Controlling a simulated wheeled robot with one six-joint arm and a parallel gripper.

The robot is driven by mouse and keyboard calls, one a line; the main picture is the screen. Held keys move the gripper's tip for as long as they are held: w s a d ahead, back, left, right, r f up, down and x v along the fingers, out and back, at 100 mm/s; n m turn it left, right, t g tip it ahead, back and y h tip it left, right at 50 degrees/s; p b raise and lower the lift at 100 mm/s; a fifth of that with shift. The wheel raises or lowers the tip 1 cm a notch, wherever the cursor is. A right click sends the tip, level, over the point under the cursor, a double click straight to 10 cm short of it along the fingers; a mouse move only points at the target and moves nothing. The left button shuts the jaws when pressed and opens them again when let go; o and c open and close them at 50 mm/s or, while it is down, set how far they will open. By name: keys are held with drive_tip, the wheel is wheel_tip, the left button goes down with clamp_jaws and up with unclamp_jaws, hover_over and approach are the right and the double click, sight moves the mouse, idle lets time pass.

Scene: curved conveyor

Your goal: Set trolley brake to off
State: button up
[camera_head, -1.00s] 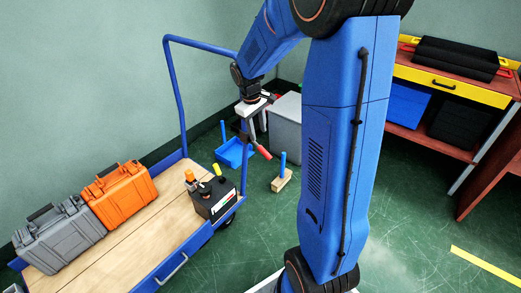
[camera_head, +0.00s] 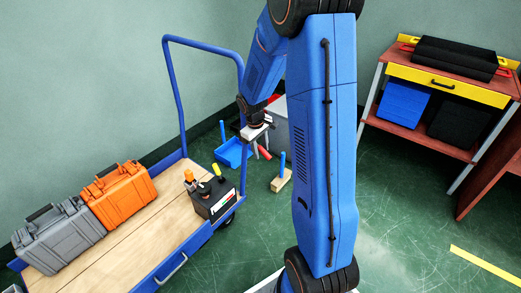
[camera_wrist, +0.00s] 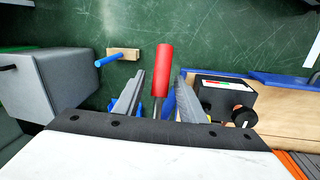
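The trolley (camera_head: 125,222) has a wooden deck and a blue frame with a tall blue push handle. A lever with a red grip (camera_head: 263,152) shows just beside the handle's lower right side; I take it for the brake lever, but its mounting is hidden. In the wrist view the red grip (camera_wrist: 163,70) lies between and beyond the two grey fingers of my gripper (camera_wrist: 160,88). The fingers are apart, with a gap on each side of the lever. In the head view my gripper (camera_head: 253,143) points down close above the lever.
On the trolley stand a grey case (camera_head: 58,237), an orange case (camera_head: 120,190) and a black box (camera_head: 212,197) with knobs. A blue bin (camera_head: 231,152) and a wooden block (camera_head: 281,182) with a blue post are on the floor. A shelf bench (camera_head: 440,85) stands right.

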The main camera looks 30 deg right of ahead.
clamp_jaws()
drive_tip(key=shift+s+r+g, duration=0.15)
drive_tip(key=shift+r+g, duration=0.2)
drive_tip(key=shift+g, duration=0.35)
unclamp_jaws()
